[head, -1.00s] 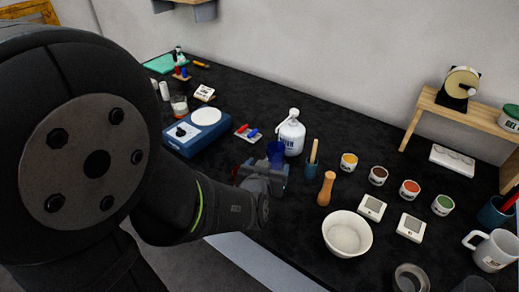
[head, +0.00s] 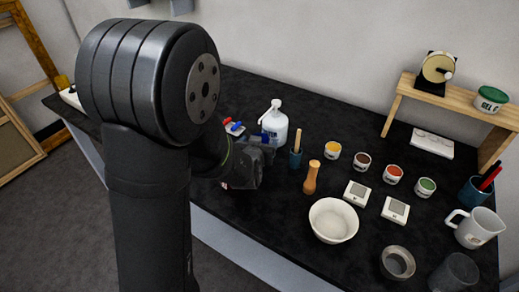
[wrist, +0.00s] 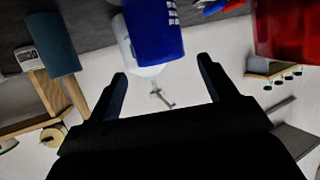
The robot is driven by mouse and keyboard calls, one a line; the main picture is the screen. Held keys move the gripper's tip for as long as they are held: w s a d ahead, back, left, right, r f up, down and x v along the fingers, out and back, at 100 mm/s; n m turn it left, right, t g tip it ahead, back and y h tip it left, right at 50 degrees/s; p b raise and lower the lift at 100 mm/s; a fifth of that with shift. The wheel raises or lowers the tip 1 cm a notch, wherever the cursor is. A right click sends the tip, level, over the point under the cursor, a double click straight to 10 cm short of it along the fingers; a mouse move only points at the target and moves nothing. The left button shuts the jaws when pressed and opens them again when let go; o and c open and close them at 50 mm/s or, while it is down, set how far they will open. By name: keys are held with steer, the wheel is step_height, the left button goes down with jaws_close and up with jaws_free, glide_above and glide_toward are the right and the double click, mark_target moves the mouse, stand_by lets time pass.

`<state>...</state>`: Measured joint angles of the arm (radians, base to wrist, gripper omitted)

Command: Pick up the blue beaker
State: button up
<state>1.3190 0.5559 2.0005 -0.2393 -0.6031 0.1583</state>
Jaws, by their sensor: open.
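The blue beaker (wrist: 152,32) shows large at the top of the wrist view, with white markings on its side. It lies just beyond the fingertips, in line with the gap between them. My gripper (wrist: 163,78) is open and empty, its two fingers apart. In the head view my gripper (head: 259,149) is low over the black bench, in front of the white bottle (head: 275,124), and the beaker is mostly hidden there. A red see-through vessel (wrist: 288,30) stands to the right of the beaker in the wrist view, outside the fingers.
My arm hides the bench's left part.

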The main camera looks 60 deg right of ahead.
steer(key=shift+f+x, duration=0.1)
steer(key=shift+x, duration=1.1)
steer(key=shift+f+x, duration=0.15)
steer(key=shift+x, duration=1)
steer(key=shift+a, duration=0.1)
steer(key=shift+c, duration=0.4)
steer(key=c, duration=1.1)
steer(key=shift+r, duration=0.2)
steer(key=a+f+v, duration=0.1)
steer(key=f+v, duration=0.2)
steer(key=v, duration=1.4)
steer(key=shift+s+a, duration=0.3)
steer(key=shift+a, duration=0.2)
